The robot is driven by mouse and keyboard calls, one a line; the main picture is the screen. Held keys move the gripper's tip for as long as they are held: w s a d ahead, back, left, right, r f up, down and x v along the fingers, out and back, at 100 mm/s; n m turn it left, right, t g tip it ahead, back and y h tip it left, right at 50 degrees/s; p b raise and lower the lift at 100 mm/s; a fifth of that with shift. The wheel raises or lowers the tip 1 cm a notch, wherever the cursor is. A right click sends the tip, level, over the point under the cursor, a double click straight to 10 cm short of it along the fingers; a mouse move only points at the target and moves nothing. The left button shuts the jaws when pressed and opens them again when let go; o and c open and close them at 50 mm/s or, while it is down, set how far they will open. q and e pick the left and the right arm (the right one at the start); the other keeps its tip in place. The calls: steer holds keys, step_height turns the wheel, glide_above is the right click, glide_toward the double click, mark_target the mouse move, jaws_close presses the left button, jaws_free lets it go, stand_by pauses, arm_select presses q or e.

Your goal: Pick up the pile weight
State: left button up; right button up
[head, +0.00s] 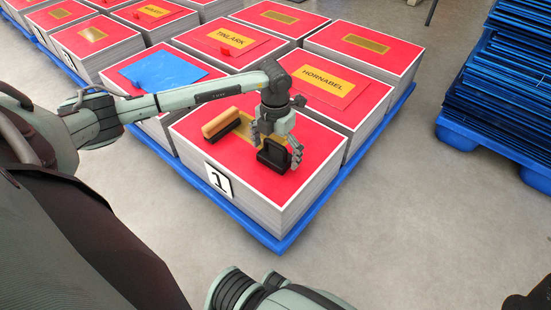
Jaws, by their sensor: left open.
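The pile weight (272,158), a black block with a raised handle, sits on the red top sheet of the front pile (250,185) marked 1. My left gripper (277,146) is open, pointing down over the weight. Its fingers are around or just beside the handle; I cannot tell whether they touch it. The gripper hides part of the weight's upper side. My right gripper is not in view.
A wooden-backed brush (222,124) with black bristles lies left of the weight. Neighbouring piles bear a blue sheet (162,72) and a HORNABEL label (323,85). Stacked blue pallets (500,85) stand at right.

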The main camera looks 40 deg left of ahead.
arm_select(q)
steer(key=c, duration=1.8)
steer(key=shift+w+r, duration=0.1)
steer(key=shift+c, duration=0.6)
steer(key=shift+r, duration=0.1)
